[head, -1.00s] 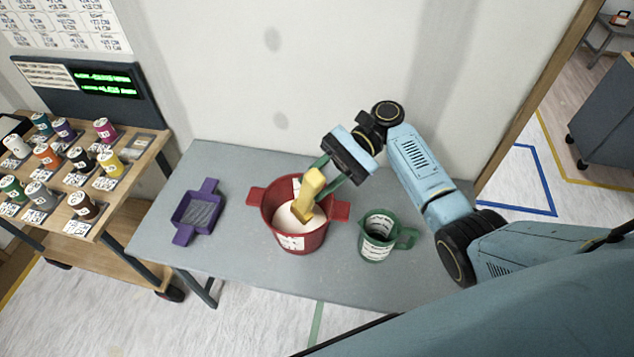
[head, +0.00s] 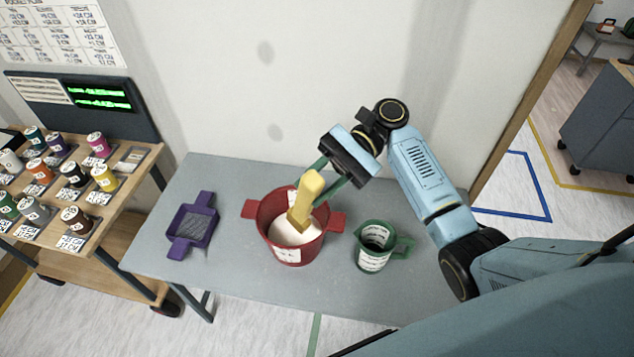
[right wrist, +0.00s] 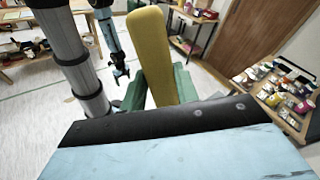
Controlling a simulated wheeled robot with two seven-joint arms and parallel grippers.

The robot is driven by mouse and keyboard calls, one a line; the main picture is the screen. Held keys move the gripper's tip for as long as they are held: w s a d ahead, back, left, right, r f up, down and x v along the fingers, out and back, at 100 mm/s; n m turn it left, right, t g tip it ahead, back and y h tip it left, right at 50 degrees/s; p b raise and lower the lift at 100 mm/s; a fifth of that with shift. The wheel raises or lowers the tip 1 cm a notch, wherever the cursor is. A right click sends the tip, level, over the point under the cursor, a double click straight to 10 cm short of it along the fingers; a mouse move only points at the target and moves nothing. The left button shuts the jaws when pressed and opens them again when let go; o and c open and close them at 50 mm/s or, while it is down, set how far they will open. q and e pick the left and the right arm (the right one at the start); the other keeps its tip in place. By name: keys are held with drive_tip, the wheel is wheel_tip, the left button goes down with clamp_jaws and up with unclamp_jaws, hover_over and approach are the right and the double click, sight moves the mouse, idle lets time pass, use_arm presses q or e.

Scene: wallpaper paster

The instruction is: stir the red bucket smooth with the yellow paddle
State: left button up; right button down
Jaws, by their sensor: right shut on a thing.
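The red bucket (head: 285,249) stands on the grey table and holds a pale, creamy mass (head: 296,231). The yellow paddle (head: 305,200) stands tilted in the bucket, its lower end in or at the mass. My right gripper (head: 320,178) is shut on the upper part of the paddle, above the bucket's far side. In the right wrist view the yellow paddle (right wrist: 152,55) rises between the green fingers (right wrist: 158,88). My left gripper does not show in the head view.
A purple tray with a mesh (head: 194,226) lies left of the bucket. A green jug (head: 373,250) stands close on its right. The grey table (head: 300,300) is bare along its front. A wooden rack (head: 112,240) with several coloured cans is at the left.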

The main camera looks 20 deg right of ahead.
drive_tip(key=shift+r, duration=0.15)
drive_tip(key=shift+r, duration=2.4)
